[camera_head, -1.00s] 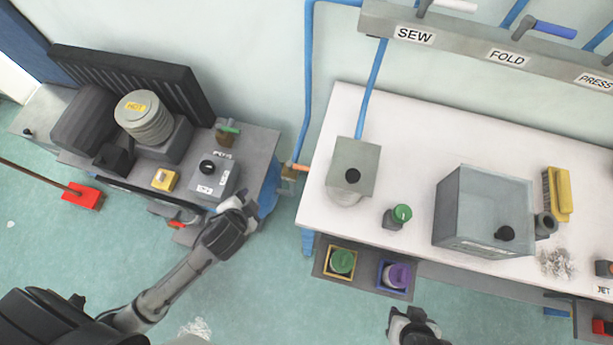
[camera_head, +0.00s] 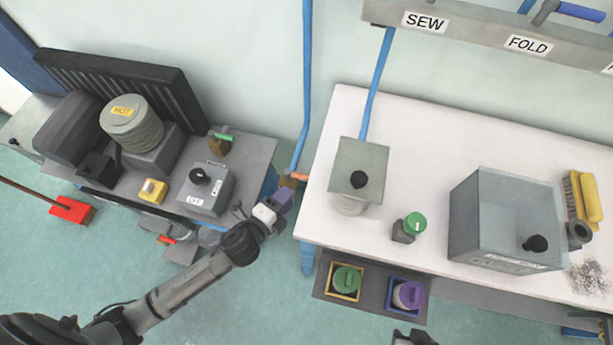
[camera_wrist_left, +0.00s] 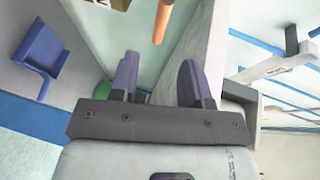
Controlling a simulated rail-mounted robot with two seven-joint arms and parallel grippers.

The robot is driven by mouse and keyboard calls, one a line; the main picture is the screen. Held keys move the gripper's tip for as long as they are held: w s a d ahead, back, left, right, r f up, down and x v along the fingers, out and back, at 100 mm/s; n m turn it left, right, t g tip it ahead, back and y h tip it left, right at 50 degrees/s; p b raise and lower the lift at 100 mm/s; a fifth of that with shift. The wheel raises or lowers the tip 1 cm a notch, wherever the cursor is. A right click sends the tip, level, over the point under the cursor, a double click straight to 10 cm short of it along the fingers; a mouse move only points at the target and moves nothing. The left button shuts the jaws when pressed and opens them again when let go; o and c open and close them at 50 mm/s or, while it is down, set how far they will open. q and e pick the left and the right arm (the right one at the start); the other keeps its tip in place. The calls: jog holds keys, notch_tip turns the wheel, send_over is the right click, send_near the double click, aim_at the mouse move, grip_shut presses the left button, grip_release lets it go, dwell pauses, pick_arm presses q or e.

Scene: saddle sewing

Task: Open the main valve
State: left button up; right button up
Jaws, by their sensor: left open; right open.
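The main valve looks to be the brass fitting (camera_head: 287,183) with an orange lever (camera_head: 299,176) on the blue pipe, in the gap between the two benches. The lever points right, toward the white table. In the left wrist view, the orange lever (camera_wrist_left: 162,20) lies ahead of the fingertips, apart from them. My left gripper (camera_head: 284,198) is just below the valve in the head view. Its purple-tipped fingers also show in the left wrist view (camera_wrist_left: 158,72), open and empty. My right gripper (camera_head: 415,338) is only partly visible at the bottom edge.
The white table (camera_head: 450,130) stands close right of the valve. A small shelf (camera_head: 375,302) with green and purple knobs is below the table.

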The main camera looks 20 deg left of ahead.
aim_at(304, 179)
pick_arm(q)
jog(key=b+x, duration=0.1)
jog(key=x, duration=0.8)
jog(key=shift+w+d+b, duration=0.1)
jog(key=shift+w+b, duration=0.25)
jog(key=shift+b, duration=0.05)
grip_shut()
